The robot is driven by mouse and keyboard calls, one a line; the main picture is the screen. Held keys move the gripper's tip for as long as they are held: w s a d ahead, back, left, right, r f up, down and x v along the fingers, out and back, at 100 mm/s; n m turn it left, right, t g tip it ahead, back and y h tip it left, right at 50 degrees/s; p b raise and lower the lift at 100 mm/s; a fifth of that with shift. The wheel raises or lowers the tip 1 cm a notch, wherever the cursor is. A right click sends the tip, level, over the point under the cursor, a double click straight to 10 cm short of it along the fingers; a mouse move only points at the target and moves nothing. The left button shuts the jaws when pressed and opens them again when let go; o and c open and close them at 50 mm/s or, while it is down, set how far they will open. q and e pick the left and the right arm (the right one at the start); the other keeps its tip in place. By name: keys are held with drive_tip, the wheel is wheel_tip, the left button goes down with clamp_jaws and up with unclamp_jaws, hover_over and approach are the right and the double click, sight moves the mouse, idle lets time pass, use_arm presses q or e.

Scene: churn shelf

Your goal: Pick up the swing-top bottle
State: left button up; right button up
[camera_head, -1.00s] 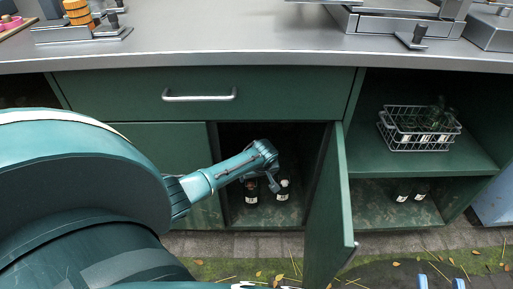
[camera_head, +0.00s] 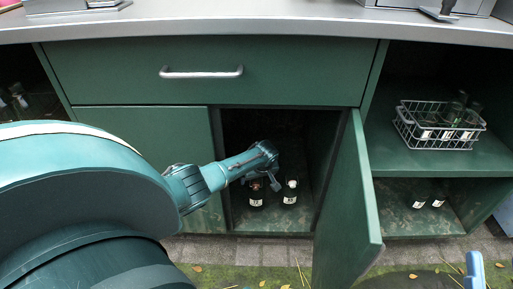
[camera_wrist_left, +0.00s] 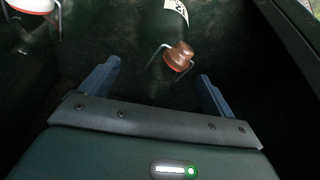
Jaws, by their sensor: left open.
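Two dark bottles with pale labels stand in the open middle cupboard in the head view: a left bottle (camera_head: 256,197) and a right bottle (camera_head: 290,195) with a white-and-red top. My left gripper (camera_head: 265,183) is inside the cupboard at the height of their tops. In the left wrist view, a bottle with a brown stopper and wire bail (camera_wrist_left: 179,56) lies just ahead of the gap between the open, empty fingers (camera_wrist_left: 160,76). Another bottle's white-and-red top (camera_wrist_left: 32,5) with a wire is at upper left. A blue part (camera_head: 475,270), seemingly my right gripper, shows at lower right.
The open cupboard door (camera_head: 348,205) stands out to the right of my left arm. The cupboard's side walls are close. A wire basket of bottles (camera_head: 440,130) sits on the right shelf, with more bottles (camera_head: 428,202) below. The drawer (camera_head: 205,88) above is shut.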

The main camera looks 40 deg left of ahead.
use_arm(q)
drive_tip(key=b+x, duration=0.2)
drive_tip(key=x, duration=0.1)
drive_tip(key=shift+a+f+b, duration=0.1)
drive_tip(key=shift+f+b, duration=0.15)
drive_tip(key=shift+b, duration=0.05)
use_arm(e)
drive_tip(key=r+n+y, duration=0.4)
drive_tip(key=shift+s+d+r+n, duration=0.1)
drive_tip(key=shift+s+d+n, duration=0.1)
drive_tip(key=shift+n, duration=0.2)
use_arm(q)
drive_tip(key=shift+c, duration=0.4)
drive_tip(key=c, duration=1.6)
